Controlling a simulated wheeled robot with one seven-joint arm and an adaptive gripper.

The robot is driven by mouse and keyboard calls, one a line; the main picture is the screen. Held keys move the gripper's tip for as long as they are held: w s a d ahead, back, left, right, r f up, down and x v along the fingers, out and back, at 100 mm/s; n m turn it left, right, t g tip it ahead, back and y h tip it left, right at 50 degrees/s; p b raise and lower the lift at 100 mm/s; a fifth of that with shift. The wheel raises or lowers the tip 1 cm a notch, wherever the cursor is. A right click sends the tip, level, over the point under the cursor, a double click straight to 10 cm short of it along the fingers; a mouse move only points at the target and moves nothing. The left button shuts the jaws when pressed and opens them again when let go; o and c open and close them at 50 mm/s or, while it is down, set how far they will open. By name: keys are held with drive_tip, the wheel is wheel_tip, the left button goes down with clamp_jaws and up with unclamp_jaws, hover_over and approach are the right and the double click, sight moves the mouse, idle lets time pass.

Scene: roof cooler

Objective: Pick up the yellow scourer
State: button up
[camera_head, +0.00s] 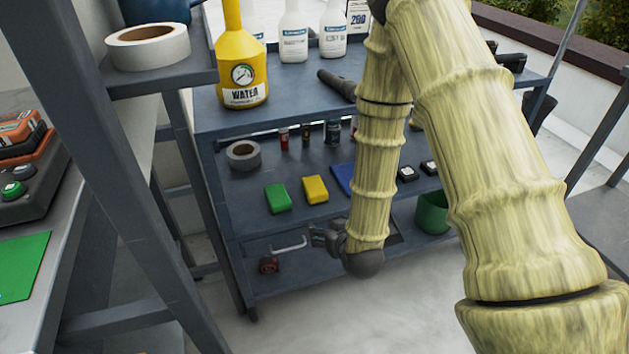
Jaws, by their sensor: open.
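The yellow scourer (315,189) is a small block lying flat on the middle shelf of the grey-blue cart (262,221). A green scourer (278,198) of similar shape lies just left of it, and a flat blue item (343,179) lies to its right, partly behind my arm. My gripper (318,236) is at the end of my arm, below and apart from the yellow scourer, in front of the lower part of the cart. It is small and dark here; it is open, and I see nothing held in it.
A tape roll (243,155) and small bottles stand farther back on the shelf. A yellow water bottle (241,70) and white bottles (293,35) stand on the top shelf above. A grey bench frame (135,190) stands left.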

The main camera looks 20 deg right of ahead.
drive_tip(key=t, duration=0.2)
approach(316, 188)
drive_tip(key=x, duration=0.5)
drive_tip(key=shift+r, duration=0.15)
drive_tip(key=b+x, duration=0.2)
drive_tip(key=x, duration=0.2)
drive_tip(key=shift+f, duration=0.25)
drive_tip(key=shift+w+f, duration=0.1)
drive_tip(key=shift+w, duration=0.45)
drive_tip(key=shift+c, duration=0.4)
drive_tip(key=c, duration=0.9)
